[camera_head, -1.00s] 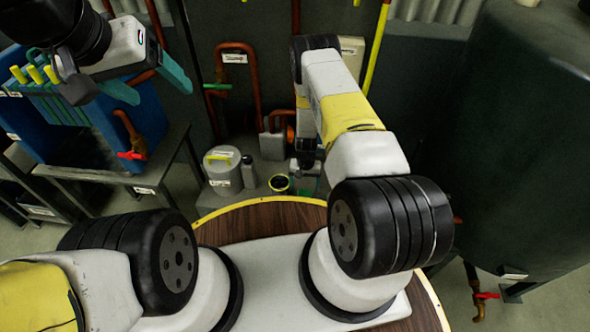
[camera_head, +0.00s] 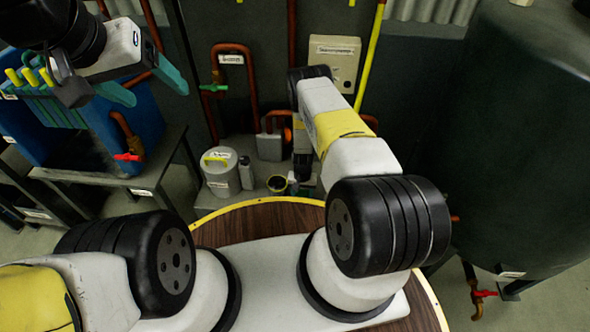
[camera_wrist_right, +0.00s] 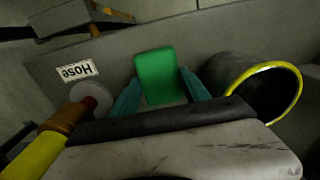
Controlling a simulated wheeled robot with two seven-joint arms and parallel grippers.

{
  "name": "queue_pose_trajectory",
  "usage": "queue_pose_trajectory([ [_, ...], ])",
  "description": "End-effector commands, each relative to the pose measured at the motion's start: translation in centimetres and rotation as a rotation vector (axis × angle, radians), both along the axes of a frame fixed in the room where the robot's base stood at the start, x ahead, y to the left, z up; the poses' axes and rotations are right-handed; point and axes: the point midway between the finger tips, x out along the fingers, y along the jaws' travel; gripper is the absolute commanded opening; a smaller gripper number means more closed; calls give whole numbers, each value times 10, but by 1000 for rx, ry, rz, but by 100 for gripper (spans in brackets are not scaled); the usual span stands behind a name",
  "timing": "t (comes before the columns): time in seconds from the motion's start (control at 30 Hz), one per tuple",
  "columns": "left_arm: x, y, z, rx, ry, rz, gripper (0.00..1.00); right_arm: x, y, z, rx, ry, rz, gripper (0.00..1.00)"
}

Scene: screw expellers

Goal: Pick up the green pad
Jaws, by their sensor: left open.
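The green pad (camera_wrist_right: 157,77) stands out bright in the right wrist view, between the two teal fingers of my right gripper (camera_wrist_right: 160,80). The fingers flank its sides closely; I cannot tell whether they touch it. In the head view my right forearm hides the pad and most of that gripper. My left gripper (camera_head: 157,95) is open and empty at upper left, its teal fingers wide apart near a blue crate.
A lidded grey canister (camera_head: 220,172) and small bottle (camera_head: 246,172) stand nearby. A large dark tank (camera_head: 510,140) fills the right.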

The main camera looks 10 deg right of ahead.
Motion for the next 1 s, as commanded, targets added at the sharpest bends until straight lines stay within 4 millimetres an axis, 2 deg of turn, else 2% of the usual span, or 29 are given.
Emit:
queue_pose_trajectory([
  [0.03,0,0,0,0,0,0,75,0,0,0,0,0,0,37],
  [0.13,0,0,0,0,0,0,75,0,0,0,0,0,0,17],
  [0.17,0,0,0,0,0,0,75,0,0,0,1,0,0,15],
  [0.47,0,0,0,0,0,0,75,0,0,3,1,0,0,15],
  [0.67,0,0,0,0,0,0,75,1,0,19,1,-1,-1,15],
  [0.77,0,0,0,0,0,0,75,1,0,34,1,-1,-1,15],
  [0.8,0,0,0,0,0,0,75,-2,-1,39,1,1,-2,15],
  [1.0,0,0,0,0,0,0,75,-49,-12,40,1,5,-4,15],
])
